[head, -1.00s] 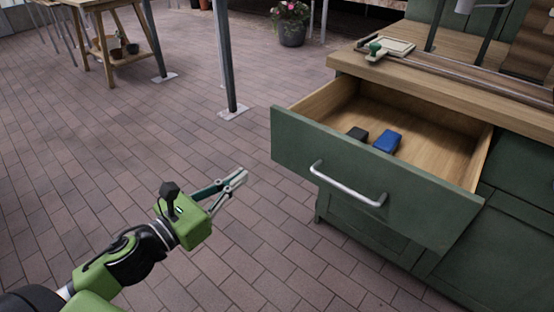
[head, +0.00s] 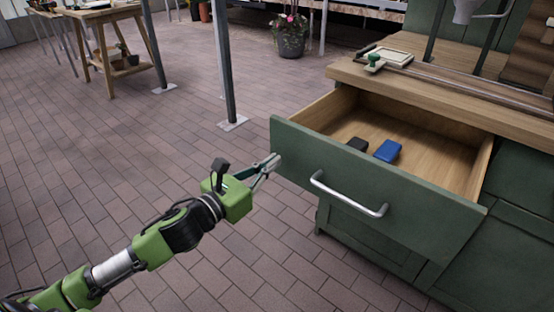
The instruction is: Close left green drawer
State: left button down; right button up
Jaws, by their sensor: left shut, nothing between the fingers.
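The left green drawer (head: 375,194) is pulled well out of the green cabinet, with a silver bar handle (head: 348,195) across its front. A black item (head: 357,145) and a blue item (head: 388,151) lie inside it on the wooden bottom. My left gripper (head: 274,161) is shut and empty. In the picture its tips are close to the left end of the drawer front; I cannot tell whether they touch it. My right gripper is not in view.
The wooden countertop (head: 430,85) above the drawer holds a green-handled stamp (head: 374,63) and a small tray. A grey metal post (head: 227,75) stands on the floor behind my left gripper.

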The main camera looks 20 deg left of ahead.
pick_arm(q)
jog(key=shift+x, duration=1.15)
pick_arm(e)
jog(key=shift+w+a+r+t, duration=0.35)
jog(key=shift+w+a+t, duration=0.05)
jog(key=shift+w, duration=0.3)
